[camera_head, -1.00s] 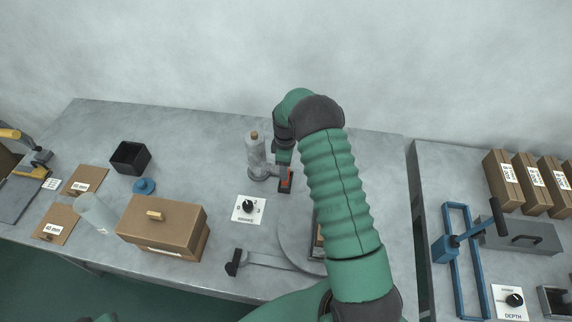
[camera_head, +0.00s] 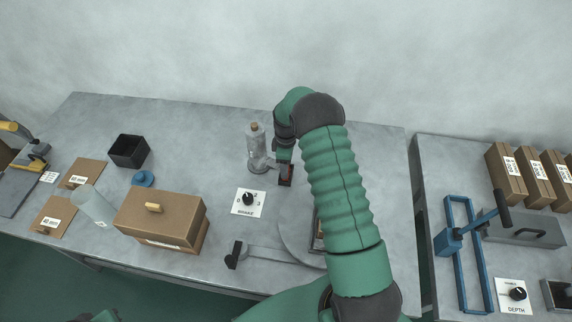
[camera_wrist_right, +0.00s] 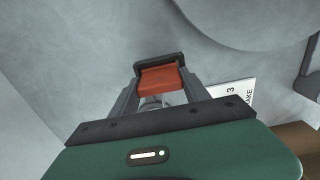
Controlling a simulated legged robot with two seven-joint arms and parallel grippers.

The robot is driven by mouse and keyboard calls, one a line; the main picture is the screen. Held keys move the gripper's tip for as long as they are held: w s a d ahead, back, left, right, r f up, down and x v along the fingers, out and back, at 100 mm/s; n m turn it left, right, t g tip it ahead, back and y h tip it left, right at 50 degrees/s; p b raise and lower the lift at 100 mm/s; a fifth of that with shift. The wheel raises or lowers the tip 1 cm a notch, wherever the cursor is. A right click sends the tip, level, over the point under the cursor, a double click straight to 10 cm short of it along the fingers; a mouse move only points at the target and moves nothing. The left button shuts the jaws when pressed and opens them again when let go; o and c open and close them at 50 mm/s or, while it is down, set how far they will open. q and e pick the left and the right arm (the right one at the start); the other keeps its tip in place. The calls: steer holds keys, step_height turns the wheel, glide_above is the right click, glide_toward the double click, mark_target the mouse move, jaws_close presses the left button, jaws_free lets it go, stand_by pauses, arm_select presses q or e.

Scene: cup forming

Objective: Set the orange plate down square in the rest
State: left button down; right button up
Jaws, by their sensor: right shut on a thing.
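The orange plate (camera_wrist_right: 160,79) sits between the two fingers of my right gripper (camera_wrist_right: 157,92), which is shut on it. In the right wrist view a dark frame-like edge (camera_wrist_right: 158,58) borders the plate on its far side. I cannot tell whether this is the rest, or whether the plate touches it or lies square.
A BRAKE dial card (camera_head: 248,202) lies in front of the stand. A round grey disc (camera_head: 294,235) is partly hidden by my right arm. A brown lidded box (camera_head: 161,218) and black bin (camera_head: 128,151) stand left. Clear bench lies behind the bin.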

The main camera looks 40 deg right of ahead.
steer(key=shift+s+a+f, duration=0.15)
steer(key=shift+a+f, duration=0.05)
steer(key=shift+f, duration=0.1)
steer(key=o, duration=1.4)
steer(key=shift+o, duration=1.4)
steer(key=shift+w+d+f, duration=0.1)
steer(key=shift+w+d, duration=0.05)
steer(key=shift+w, duration=0.05)
steer(key=shift+s, duration=0.1)
step_height(320, 180, up, 17)
steer(key=b, duration=0.1)
steer(key=shift+b, duration=0.35)
steer(key=shift+f, duration=0.1)
